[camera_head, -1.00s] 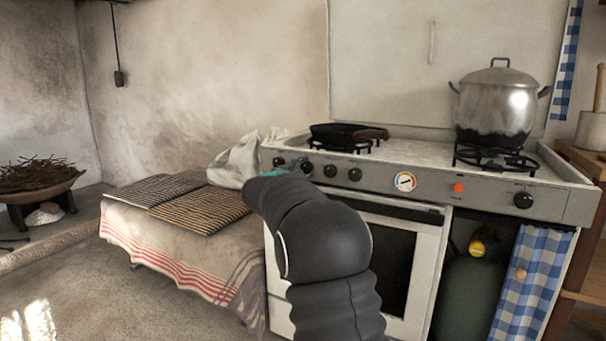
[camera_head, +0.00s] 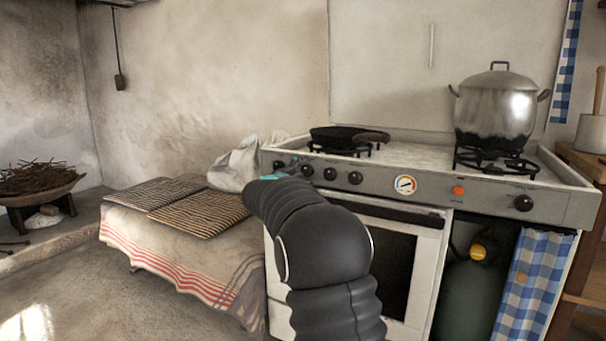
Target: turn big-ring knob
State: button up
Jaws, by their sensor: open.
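The stove's front panel (camera_head: 435,190) carries several black knobs. A group of them sits at the left, including a leftmost knob (camera_head: 279,165), one beside it (camera_head: 307,170), and two more (camera_head: 330,173) and (camera_head: 355,178). A single knob (camera_head: 523,203) sits at the far right, below the burner (camera_head: 497,160) with the large pot. No label shows which is the big-ring knob. My gripper (camera_head: 293,167) is small and mostly hidden behind my dark arm. It is open, in front of the left end of the panel near the leftmost knobs; contact cannot be made out.
A frying pan (camera_head: 338,137) sits on the left burner, its handle toward the right. A steel pot (camera_head: 497,106) stands on the right burner. A cloth-covered bench (camera_head: 165,250) with woven mats (camera_head: 200,210) and a pale cloth bundle (camera_head: 237,165) adjoins the stove's left.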

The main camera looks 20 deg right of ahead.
jog(key=v, duration=1.2)
